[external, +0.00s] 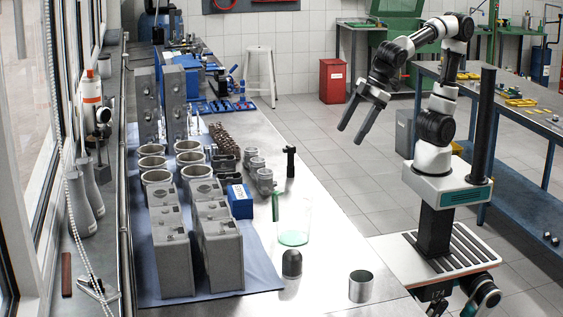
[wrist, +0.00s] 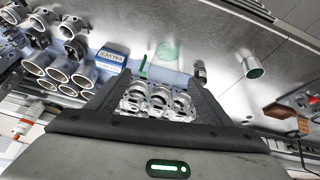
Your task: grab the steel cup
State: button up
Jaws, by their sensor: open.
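The steel cup (external: 361,286) is a short, shiny metal cylinder standing upright near the front right edge of the metal-topped bench. In the wrist view the steel cup (wrist: 252,66) is at the upper right, outside the space between the fingers. My gripper (external: 351,134) is open and empty, raised in the air past the bench's right side, well above and behind the cup. In the wrist view my gripper's fingers (wrist: 157,80) frame grey engine castings that lie beyond them.
A clear glass with a green base (external: 295,225) and a dark-domed item (external: 292,263) stand left of the cup. A black upright part (external: 290,162) is farther back. Engine blocks and a blue box (external: 240,202) fill the blue mat. Bare metal surrounds the cup.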

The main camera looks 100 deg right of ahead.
jog(key=w+a+f+n+y+b, duration=0.1)
jog(key=a+f, duration=0.3)
jog(key=a, duration=0.7)
jog(key=w+a+f+n+y+b, duration=0.1)
jog(key=a+f, duration=0.3)
jog(key=a, duration=0.8)
jog(key=w+a+f+n+b, duration=0.1)
jog(key=a+f, duration=0.3)
jog(key=a, duration=0.7)
send_near(352, 295)
jog(key=shift+d+p+x, duration=0.15)
jog(key=shift+p+x, duration=0.15)
jog(key=shift+x, duration=0.9)
jog(key=shift+d+p+x, duration=0.1)
jog(key=shift+p+x, duration=0.15)
jog(key=shift+x, duration=0.9)
jog(key=shift+s, duration=0.15)
jog(key=c, duration=1.2)
jog(key=shift+y, duration=0.3)
